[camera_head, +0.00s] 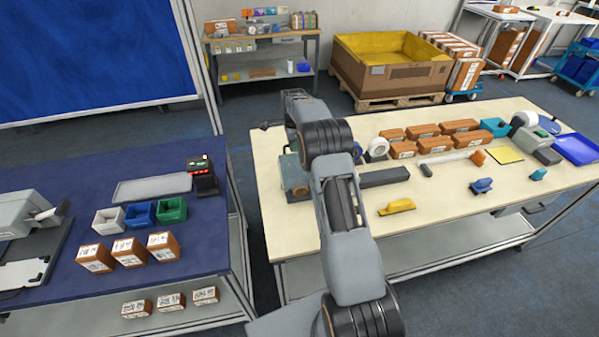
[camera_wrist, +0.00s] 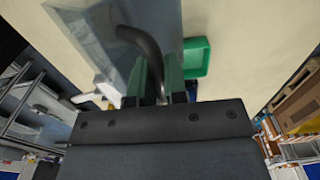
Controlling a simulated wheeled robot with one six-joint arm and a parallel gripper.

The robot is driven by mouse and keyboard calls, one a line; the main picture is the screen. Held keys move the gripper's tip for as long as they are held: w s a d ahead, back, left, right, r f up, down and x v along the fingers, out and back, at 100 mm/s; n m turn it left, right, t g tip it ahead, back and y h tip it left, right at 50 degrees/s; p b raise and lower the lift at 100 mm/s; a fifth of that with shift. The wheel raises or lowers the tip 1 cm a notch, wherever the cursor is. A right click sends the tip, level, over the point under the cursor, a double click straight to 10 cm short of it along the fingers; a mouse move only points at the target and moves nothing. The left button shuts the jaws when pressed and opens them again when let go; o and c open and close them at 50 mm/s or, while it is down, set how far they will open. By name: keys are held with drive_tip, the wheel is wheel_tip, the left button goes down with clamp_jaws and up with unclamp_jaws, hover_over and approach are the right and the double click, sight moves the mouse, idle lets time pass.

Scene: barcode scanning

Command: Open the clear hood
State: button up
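The clear hood (camera_wrist: 95,30) shows in the wrist view as a pale see-through panel at the upper left, with a dark curved handle (camera_wrist: 143,40). The handle's lower end runs down between the two fingers of my gripper (camera_wrist: 160,75). The fingers stand close around it; I cannot tell whether they press on it. In the head view, a grey-green box-like unit (camera_head: 292,176) at the left end of the cream table seems to be the hooded device, partly hidden by my arm. The gripper's fingertips are not clear there.
A green bin (camera_wrist: 197,57) lies right of the fingers in the wrist view. On the cream table (camera_head: 440,225), a white tape roll (camera_head: 377,148), a dark bar (camera_head: 384,177) and several brown boxes stand right of my arm. The blue table (camera_head: 200,250) is on the left.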

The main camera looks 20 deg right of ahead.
drive_tip(key=shift+w+d+f, duration=0.1)
drive_tip(key=shift+w+f, duration=0.1)
drive_tip(key=shift+w, duration=0.3)
drive_tip(key=shift+w+d+f, duration=0.1)
drive_tip(key=shift+w+f, duration=0.05)
drive_tip(key=shift+w, duration=0.3)
drive_tip(key=shift+w+d+f, duration=0.1)
drive_tip(key=shift+w+f, duration=0.25)
drive_tip(key=shift+w, duration=0.3)
drive_tip(key=shift+w+d+f, duration=0.1)
drive_tip(key=shift+w+f, duration=0.25)
drive_tip(key=shift+w, duration=0.25)
